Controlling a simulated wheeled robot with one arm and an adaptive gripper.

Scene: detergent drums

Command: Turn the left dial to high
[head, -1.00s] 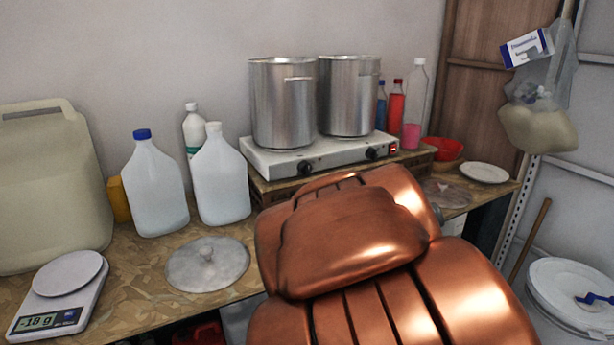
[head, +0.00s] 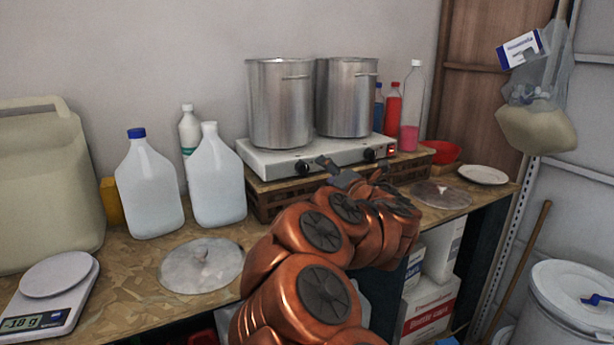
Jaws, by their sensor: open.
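The left dial (head: 302,168) is a black knob on the front face of the white double hot plate (head: 268,162). The right dial (head: 370,154) sits farther right on the same face, beside a small red-lit switch (head: 391,150). The left dial's pointer setting is too small to read. My gripper (head: 348,166) is open, in front of the hot plate between the two dials, a little right of the left dial. It looks empty and apart from the left dial. My copper-coloured arm hides part of its palm.
Two steel pots (head: 281,105) (head: 347,97) stand on the hot plate, which rests on a brown crate (head: 275,197). A red bowl (head: 443,152) and plate (head: 483,175) are right.

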